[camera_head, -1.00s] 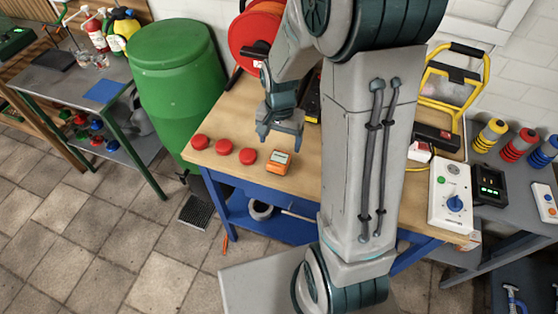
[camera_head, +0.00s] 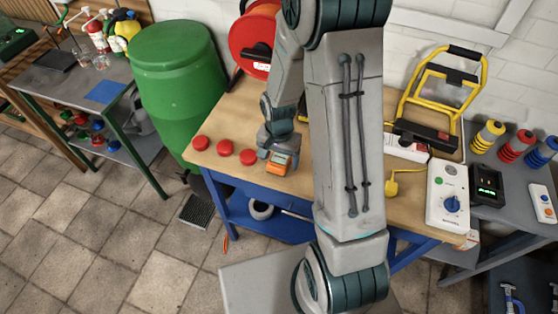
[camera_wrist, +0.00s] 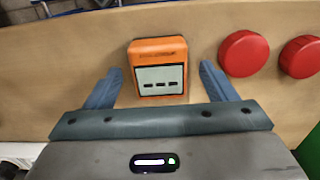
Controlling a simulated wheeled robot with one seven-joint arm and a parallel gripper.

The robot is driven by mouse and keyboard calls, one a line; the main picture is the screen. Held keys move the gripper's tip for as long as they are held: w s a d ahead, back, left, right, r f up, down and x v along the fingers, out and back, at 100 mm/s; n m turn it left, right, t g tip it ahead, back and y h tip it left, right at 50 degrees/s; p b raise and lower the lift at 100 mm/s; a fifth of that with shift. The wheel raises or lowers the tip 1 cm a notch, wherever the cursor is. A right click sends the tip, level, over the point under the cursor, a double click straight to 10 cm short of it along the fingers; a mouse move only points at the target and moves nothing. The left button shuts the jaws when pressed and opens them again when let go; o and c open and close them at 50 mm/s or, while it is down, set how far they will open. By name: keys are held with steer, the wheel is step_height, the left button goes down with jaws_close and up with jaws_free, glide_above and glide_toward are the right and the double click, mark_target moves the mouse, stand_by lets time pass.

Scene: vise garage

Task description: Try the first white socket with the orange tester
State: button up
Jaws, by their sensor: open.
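The orange tester (camera_head: 277,166) lies on the wooden bench top near its front edge, just right of the red round caps. In the wrist view the tester (camera_wrist: 158,66) shows a pale screen with dark dashes. My gripper (camera_head: 280,157) is open right above and around it. In the wrist view my gripper's blue fingers (camera_wrist: 158,84) stand apart on the left and right of the tester, with gaps on both sides. A white socket strip (camera_head: 405,148) lies at the bench's right rear, partly hidden by my arm. Its individual sockets are too small to tell.
Several red caps (camera_head: 225,147) sit left of the tester. A yellow plug (camera_head: 392,188) with a cable and a white box with a blue knob (camera_head: 448,195) are on the right. A yellow work light (camera_head: 440,95) and a red cable reel (camera_head: 252,45) stand at the back.

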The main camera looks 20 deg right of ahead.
steer(key=shift+f, duration=0.65)
steer(key=c, duration=1)
steer(key=shift+r, duration=0.2)
steer(key=shift+r, duration=0.6)
step_height(320, 180, up, 2)
steer(key=shift+r+b, duration=0.1)
steer(key=shift+b, duration=0.35)
steer(key=d+r, duration=0.2)
steer(key=d, duration=0.2)
steer(key=d+r+b, duration=0.1)
steer(key=d+r, duration=0.2)
steer(key=s+d+r+b, duration=0.1)
steer(key=d+r, duration=0.1)
steer(key=d, duration=0.2)
steer(key=shift+s+d+r, duration=0.1)
steer(key=shift+d+r, duration=0.05)
steer(key=shift+d, duration=0.2)
